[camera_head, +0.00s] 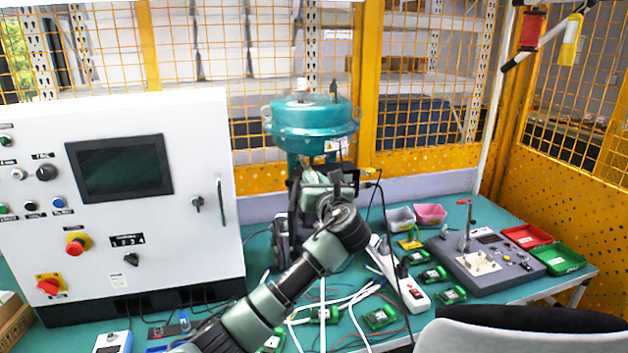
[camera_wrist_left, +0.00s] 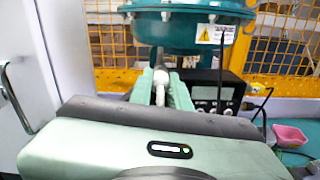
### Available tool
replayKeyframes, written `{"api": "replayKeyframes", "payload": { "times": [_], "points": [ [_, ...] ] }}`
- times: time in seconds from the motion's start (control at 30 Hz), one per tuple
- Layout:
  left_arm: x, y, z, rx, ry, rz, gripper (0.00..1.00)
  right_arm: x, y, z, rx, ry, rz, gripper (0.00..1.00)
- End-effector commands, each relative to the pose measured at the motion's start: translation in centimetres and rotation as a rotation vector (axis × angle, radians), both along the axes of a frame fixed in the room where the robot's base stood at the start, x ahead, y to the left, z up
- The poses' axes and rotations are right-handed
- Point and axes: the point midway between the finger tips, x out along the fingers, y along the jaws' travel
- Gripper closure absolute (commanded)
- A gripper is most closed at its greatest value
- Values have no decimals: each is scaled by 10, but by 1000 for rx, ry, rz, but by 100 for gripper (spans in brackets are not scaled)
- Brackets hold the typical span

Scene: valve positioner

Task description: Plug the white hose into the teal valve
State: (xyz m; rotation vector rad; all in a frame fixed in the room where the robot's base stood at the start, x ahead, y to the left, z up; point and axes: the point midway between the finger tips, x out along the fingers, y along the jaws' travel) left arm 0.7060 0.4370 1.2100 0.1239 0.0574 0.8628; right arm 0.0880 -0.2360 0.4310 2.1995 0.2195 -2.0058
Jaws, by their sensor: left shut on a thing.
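The teal valve (camera_head: 310,122) stands upright on the bench behind my left arm, with its round teal head on top. In the left wrist view the underside of the valve head (camera_wrist_left: 185,30) fills the top, with a yellow warning label. My left gripper (camera_head: 316,180) is in front of the valve body, below the head. In the left wrist view the gripper (camera_wrist_left: 160,82) is shut on the white hose (camera_wrist_left: 160,92), which points up toward the valve. I cannot tell whether the hose touches the valve. The valve's port is hidden. My right gripper is not in view.
A white control cabinet (camera_head: 120,215) stands close on the left. A power strip (camera_head: 408,290), green circuit boards (camera_head: 381,317), loose white cables and a grey test fixture (camera_head: 480,262) lie on the teal bench. A grey chair back (camera_head: 520,335) is at front right.

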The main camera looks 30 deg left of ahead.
Motion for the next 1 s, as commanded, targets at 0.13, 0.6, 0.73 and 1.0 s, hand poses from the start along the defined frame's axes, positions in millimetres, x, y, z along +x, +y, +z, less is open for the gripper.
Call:
{"api": "replayKeyframes", "payload": {
  "times": [0.13,0.6,0.73,1.0],
  "points": [
    [2,2,1,0,-1,0,100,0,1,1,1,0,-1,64],
    [2,3,0,0,0,0,57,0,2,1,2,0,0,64],
    [-1,-2,-1,1,-1,-1,57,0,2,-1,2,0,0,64],
    [-30,-36,-2,0,-3,-3,57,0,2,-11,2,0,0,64]
  ]
}}
